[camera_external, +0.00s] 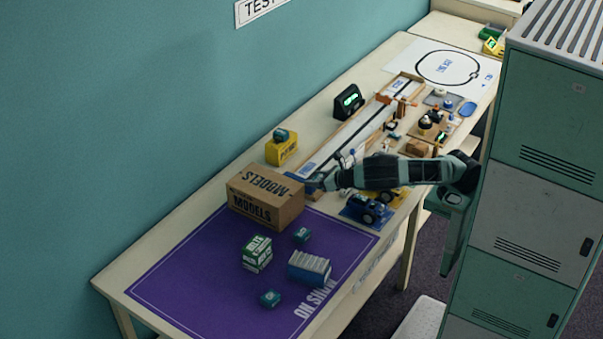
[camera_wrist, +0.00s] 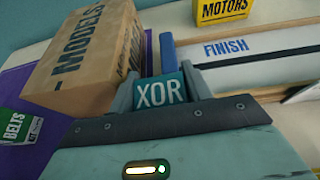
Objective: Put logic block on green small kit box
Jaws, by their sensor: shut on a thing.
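My gripper (camera_external: 314,182) is beside the right side of the cardboard MODELS box. In the wrist view my gripper (camera_wrist: 160,88) is shut on a teal logic block (camera_wrist: 162,93) marked XOR, held between its two fingers. The block cannot be made out clearly in the external view. The green small kit box (camera_external: 257,254), white and green, stands on the purple mat left of and nearer than the gripper. Its BELTS label (camera_wrist: 14,127) shows at the left edge of the wrist view. Its top looks bare.
The MODELS box (camera_external: 254,213) stands between gripper and wall. A yellow MOTORS box (camera_external: 281,152) is behind. The purple mat (camera_external: 190,265) is clear at left.

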